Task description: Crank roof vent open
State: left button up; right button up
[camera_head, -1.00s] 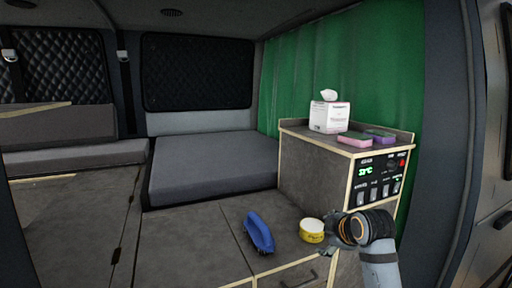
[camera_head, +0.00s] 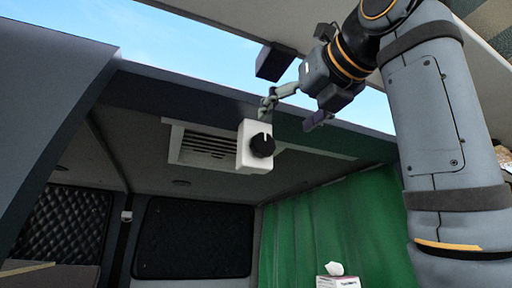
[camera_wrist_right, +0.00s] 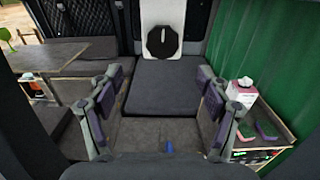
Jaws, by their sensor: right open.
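The roof vent (camera_head: 207,146) is a slatted panel in the van ceiling, partly hidden by a white box with a black round knob (camera_head: 262,146). The knob has a pale line pointing up and also shows in the right wrist view (camera_wrist_right: 162,42), ahead of the fingers at the top middle. My right gripper (camera_head: 292,106) is up by the tailgate opening, close to the knob in the head view; one finger overlaps the top of the white box. In the right wrist view its fingers (camera_wrist_right: 160,108) are spread wide with nothing between them. My left gripper is not in view.
The van's upper frame edge (camera_head: 330,134) runs close beneath my right gripper, and the raised tailgate is above. A green curtain (camera_head: 335,220) hangs at the right. A tissue box (camera_wrist_right: 240,92) and sponges sit on the right cabinet.

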aim_at(265, 143)
jog(key=p+x, duration=0.4)
jog(key=x, duration=0.7)
jog(key=shift+d, duration=0.15)
jog(key=shift+d, duration=0.1)
jog(key=c, duration=1.2)
jog(key=shift+o, duration=0.2)
